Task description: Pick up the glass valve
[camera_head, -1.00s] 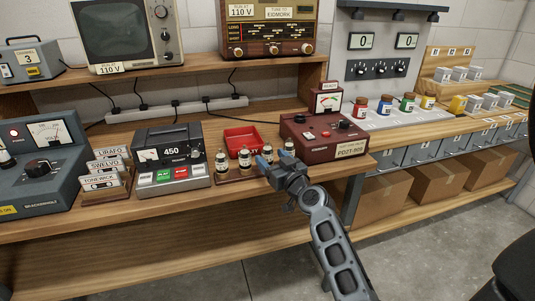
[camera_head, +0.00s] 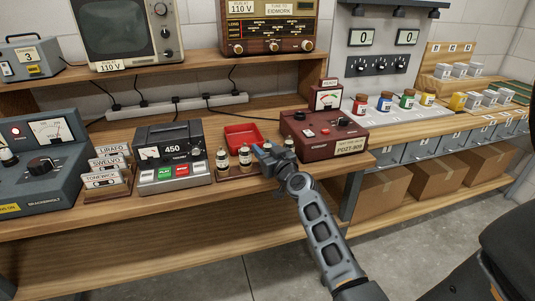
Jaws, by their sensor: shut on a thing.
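Several small glass valves with dark caps and pale labels stand in a row in a low wooden rack (camera_head: 236,171) on the bench. The leftmost valve (camera_head: 222,160) and the one beside it (camera_head: 245,157) are in clear view. Another valve (camera_head: 289,144) shows partly at the right end, behind my gripper. My gripper (camera_head: 262,152) is at the right half of the row, shut on a glass valve (camera_head: 267,147) that its fingers mostly hide. I cannot tell whether this valve is clear of the rack.
A red tray (camera_head: 242,134) lies behind the rack. A valve tester (camera_head: 325,138) stands close on the right, a grey device showing 450 (camera_head: 172,160) on the left. The bench's front edge runs below the rack.

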